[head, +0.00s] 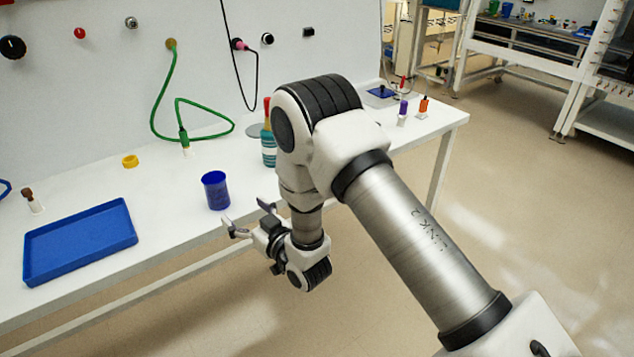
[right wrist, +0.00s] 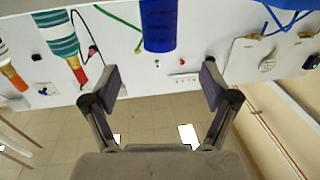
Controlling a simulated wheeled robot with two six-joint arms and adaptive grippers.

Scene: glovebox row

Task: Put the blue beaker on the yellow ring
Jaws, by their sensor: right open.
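The blue beaker (head: 215,191) stands upright on the white bench near its front edge. The small yellow ring (head: 130,161) lies flat on the bench, behind and to the left of the beaker. My right gripper (head: 247,218) is open and empty just beyond the front edge, to the right of and nearer than the beaker, apart from it. In the right wrist view the beaker (right wrist: 158,26) shows at the top middle, ahead of the spread fingers (right wrist: 158,86) and between their lines. My left gripper is in neither view.
A blue tray (head: 80,241) lies on the bench at left, with a brown-topped vial (head: 34,203) behind it. A striped bottle (head: 268,147) stands right of the beaker, beside my arm. A green hose (head: 184,137) hangs behind. Bench between beaker and ring looks clear.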

